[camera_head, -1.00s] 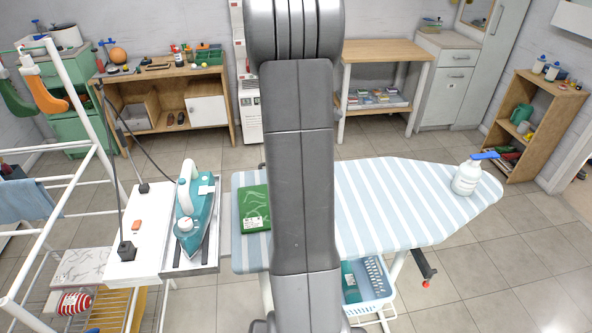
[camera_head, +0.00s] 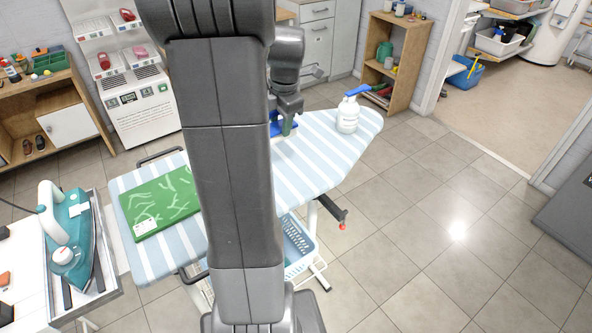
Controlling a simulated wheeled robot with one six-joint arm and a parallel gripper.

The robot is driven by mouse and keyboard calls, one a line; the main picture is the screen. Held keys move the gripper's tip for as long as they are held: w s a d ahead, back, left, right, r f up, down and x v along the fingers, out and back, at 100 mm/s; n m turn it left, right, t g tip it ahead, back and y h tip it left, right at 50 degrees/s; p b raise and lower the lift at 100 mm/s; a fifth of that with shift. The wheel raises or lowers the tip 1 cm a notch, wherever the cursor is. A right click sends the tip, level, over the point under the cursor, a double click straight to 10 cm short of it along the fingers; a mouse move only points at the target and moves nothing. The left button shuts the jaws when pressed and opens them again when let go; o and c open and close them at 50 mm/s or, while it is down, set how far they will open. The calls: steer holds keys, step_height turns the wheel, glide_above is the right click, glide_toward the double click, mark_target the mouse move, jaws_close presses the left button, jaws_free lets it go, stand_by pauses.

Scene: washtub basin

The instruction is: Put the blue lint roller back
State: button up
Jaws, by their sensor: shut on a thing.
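My gripper (camera_head: 287,118) is over the far side of the striped ironing board (camera_head: 310,155), to the right of my arm's large grey link. It is shut on a blue thing (camera_head: 275,126), which I take to be the blue lint roller. Only a small part of it shows; my arm hides the rest. I cannot tell whether it touches the board. A white spray bottle (camera_head: 347,117) with a blue trigger stands upright on the board, right of my gripper.
A green folded cloth or pack (camera_head: 160,203) lies on the board's left part. A teal iron (camera_head: 72,230) rests at lower left. A white stand (camera_head: 130,85) with red and pink items is at the back. A wooden shelf (camera_head: 425,50) stands behind right. Floor at right is clear.

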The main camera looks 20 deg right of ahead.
steer(key=shift+s+d, duration=0.3)
steer(key=shift+d, duration=0.35)
steer(key=shift+s+d+f, duration=0.15)
steer(key=shift+d+f, duration=0.05)
steer(key=shift+f, duration=0.15)
step_height(320, 180, down, 9)
steer(key=shift+f+p, duration=0.1)
steer(key=shift+p, duration=0.25)
steer(key=shift+f, duration=0.15)
steer(key=o, duration=1.1)
step_height(320, 180, up, 12)
steer(key=s, duration=0.2)
steer(key=shift+d, duration=0.35)
